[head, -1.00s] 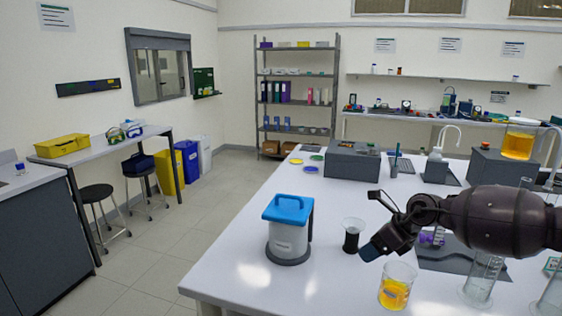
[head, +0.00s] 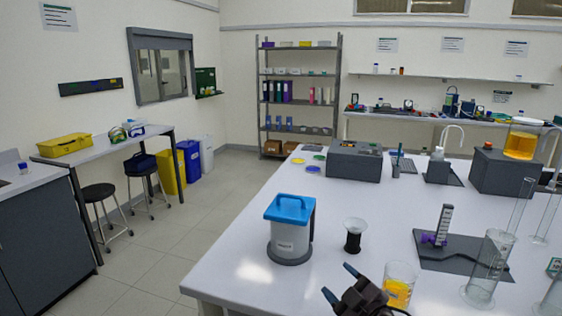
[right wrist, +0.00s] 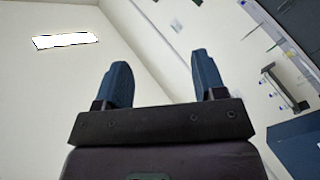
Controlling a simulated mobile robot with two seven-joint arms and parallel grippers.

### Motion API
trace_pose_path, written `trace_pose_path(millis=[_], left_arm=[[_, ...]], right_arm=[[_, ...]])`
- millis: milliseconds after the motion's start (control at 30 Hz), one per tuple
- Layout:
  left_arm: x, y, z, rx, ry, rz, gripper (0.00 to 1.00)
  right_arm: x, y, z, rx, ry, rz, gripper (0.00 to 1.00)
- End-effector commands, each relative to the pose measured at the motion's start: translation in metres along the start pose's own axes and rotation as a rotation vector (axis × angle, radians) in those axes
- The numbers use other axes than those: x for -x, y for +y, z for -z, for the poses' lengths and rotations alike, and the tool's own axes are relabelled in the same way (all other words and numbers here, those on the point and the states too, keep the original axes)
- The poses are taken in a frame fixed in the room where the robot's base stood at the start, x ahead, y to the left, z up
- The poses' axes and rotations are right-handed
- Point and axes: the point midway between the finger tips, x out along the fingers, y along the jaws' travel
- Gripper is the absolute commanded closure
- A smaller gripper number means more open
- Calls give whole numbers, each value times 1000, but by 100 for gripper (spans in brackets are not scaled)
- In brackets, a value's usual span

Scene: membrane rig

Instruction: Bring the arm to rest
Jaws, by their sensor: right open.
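My right gripper (head: 340,284) shows at the bottom of the head view, in front of the white bench (head: 240,265) and left of a beaker of orange liquid (head: 398,292). Its two blue fingers stand apart with nothing between them. In the right wrist view the open fingers (right wrist: 160,82) point towards the wall and ceiling, with nothing held. The rest of the right arm is mostly below the head picture. My left gripper is not in view.
A white canister with a blue lid (head: 290,230) and a dark-based funnel cup (head: 353,234) stand just beyond the gripper. Glass cylinders (head: 488,268) and a dark plate with a purple clamp (head: 440,238) are to the right. The bench's left front is clear.

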Motion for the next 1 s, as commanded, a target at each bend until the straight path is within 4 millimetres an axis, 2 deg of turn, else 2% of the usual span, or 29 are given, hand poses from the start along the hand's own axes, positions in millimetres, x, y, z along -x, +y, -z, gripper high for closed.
trace_pose_path(millis=[100,367,600,700,800,900,1000], left_arm=[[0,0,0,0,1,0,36],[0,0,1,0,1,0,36],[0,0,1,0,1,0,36],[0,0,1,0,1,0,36],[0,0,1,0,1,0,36],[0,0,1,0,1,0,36],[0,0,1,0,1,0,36]], right_arm=[[32,-13,-32,-186,-112,-32,36],[113,-41,-95,-481,-312,-122,36],[206,-78,-146,-638,-503,-218,36],[243,-99,-162,-681,-585,-238,36],[270,-120,-169,-712,-643,-240,36],[289,-133,-172,-727,-681,-236,36],[298,-138,-174,-730,-699,-232,36]])
